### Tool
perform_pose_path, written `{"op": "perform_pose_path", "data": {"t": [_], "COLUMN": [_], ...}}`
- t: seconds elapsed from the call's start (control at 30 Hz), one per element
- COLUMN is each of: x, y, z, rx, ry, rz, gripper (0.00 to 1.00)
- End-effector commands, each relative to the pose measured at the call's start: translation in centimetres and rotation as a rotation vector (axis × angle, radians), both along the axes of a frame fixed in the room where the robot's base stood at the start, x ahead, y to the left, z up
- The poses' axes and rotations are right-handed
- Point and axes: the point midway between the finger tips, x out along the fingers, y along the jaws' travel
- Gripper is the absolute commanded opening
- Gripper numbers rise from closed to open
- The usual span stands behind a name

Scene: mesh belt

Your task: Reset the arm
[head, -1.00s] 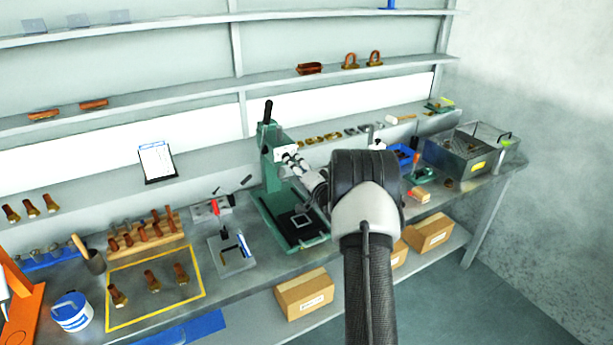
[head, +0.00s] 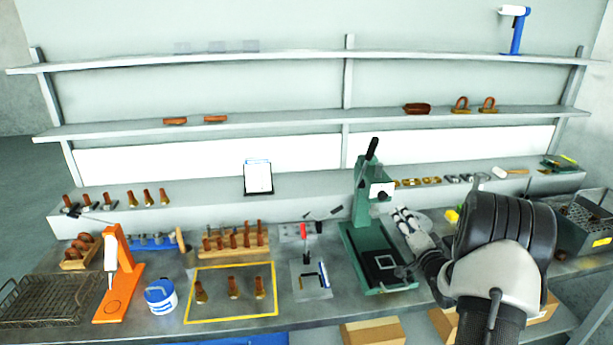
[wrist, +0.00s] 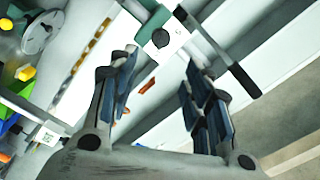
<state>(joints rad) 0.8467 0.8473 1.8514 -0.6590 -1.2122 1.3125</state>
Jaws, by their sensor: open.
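My arm (head: 495,250) reaches in from the lower right of the head view, its end beside the green press (head: 362,205). In the wrist view my gripper (wrist: 160,85) is open. Its two dark, blue-padded fingers stand wide apart, with nothing between them. Beyond the fingers the wrist view shows the press's white plate with a black knob (wrist: 160,38) and its black lever (wrist: 238,78).
A yellow-framed area (head: 188,318) with brown-handled tools lies left of the press. An orange stand (head: 118,272), a white-blue tub (head: 160,297) and a wire basket (head: 45,303) are further left. A grey bin (head: 575,236) stands at right. Shelves (head: 300,120) run behind.

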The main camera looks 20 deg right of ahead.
Motion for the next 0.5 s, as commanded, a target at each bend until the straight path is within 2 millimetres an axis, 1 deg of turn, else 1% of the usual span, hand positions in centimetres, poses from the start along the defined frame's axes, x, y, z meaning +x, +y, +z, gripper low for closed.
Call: {"op": "perform_pose_path", "data": {"t": [0.13, 0.17, 0.27, 0.37, 0.4, 0.47, 0.5], "x": [0.2, 0.4, 1.4, 2.1, 2.2, 1.8, 1.3], "y": [0.3, 0.5, 2.0, 4.7, 6.1, 8.4, 9.9], "z": [0.4, 0.7, 2.4, 4.9, 5.9, 7.2, 8.0], "rx": [-0.011, -0.020, -0.082, -0.177, -0.218, -0.278, -0.315], "ry": [0.008, 0.018, 0.083, 0.197, 0.251, 0.335, 0.389], "rz": [-0.001, -0.002, -0.010, -0.023, -0.027, -0.027, -0.024], "gripper": [0.45, 0.45, 0.45, 0.45, 0.45, 0.45, 0.45]}}
